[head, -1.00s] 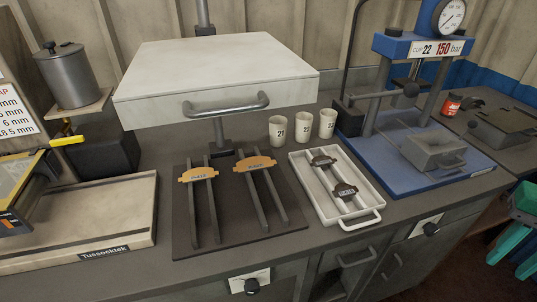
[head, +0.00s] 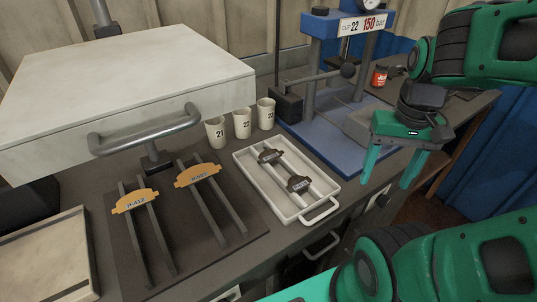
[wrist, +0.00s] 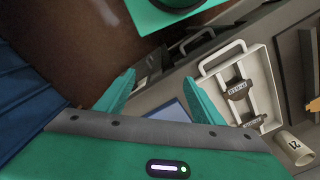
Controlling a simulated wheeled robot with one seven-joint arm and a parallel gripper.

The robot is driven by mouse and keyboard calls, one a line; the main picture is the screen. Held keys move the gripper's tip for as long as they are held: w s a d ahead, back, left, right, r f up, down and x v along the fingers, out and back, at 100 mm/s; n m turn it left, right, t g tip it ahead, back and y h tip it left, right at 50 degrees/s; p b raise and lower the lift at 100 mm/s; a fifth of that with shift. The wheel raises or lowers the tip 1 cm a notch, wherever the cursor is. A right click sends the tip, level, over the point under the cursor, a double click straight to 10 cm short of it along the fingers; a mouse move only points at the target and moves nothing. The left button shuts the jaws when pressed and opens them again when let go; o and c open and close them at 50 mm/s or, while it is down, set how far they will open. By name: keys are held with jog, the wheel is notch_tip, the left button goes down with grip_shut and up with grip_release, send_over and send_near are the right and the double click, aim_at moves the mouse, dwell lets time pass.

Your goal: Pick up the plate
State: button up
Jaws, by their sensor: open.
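Two orange plates with printed labels, one at left (head: 134,200) and one at right (head: 197,175), rest across dark rails on a dark mat. Two smaller dark labelled plates, one farther back (head: 271,156) and one nearer (head: 298,184), lie across the bars in a white tray (head: 240,162). The dark plates also show in the wrist view, one by the tray handle (wrist: 238,90) and one beyond it (wrist: 253,122). My gripper (head: 388,184) is open and empty, fingers down, to the right of the tray and apart from every plate.
A white box with a bar handle (head: 150,131) overhangs the rails. Three cups, including one marked 21 (head: 216,133), stand behind the tray. A blue press (head: 311,70) stands at the back, and a red can (head: 380,76) is right of it.

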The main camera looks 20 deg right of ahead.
jog(key=o, duration=0.5)
jog(key=shift+w+a+r+n, duration=0.15)
jog(key=shift+w+r, duration=0.1)
jog(key=shift+w, duration=0.25)
jog(key=shift+w+r+n, duration=0.15)
jog(key=shift+w+r, duration=0.1)
jog(key=shift+w, duration=0.2)
jog(key=shift+o, duration=0.5)
jog(key=w+a+r+n, duration=0.1)
jog(key=w+a+n, duration=0.1)
jog(key=w, duration=0.3)
jog(key=w+a+r+n, duration=0.1)
jog(key=w+a, duration=0.3)
jog(key=w, duration=0.2)
jog(key=shift+w+r+n, duration=0.25)
jog(key=shift+r+n, duration=0.1)
jog(key=shift+n, duration=0.05)
jog(key=n, duration=0.4)
send_over(270, 155)
jog(key=f, duration=0.4)
jog(key=shift+s+f, duration=0.25)
jog(key=shift+s, duration=0.15)
jog(key=shift+w+f, duration=0.25)
jog(key=shift+f, duration=1.05)
jog(key=shift+w+f, duration=0.2)
jog(key=shift+f, duration=1.1)
jog(key=shift+f, duration=0.25)
jog(key=c, duration=1.2)
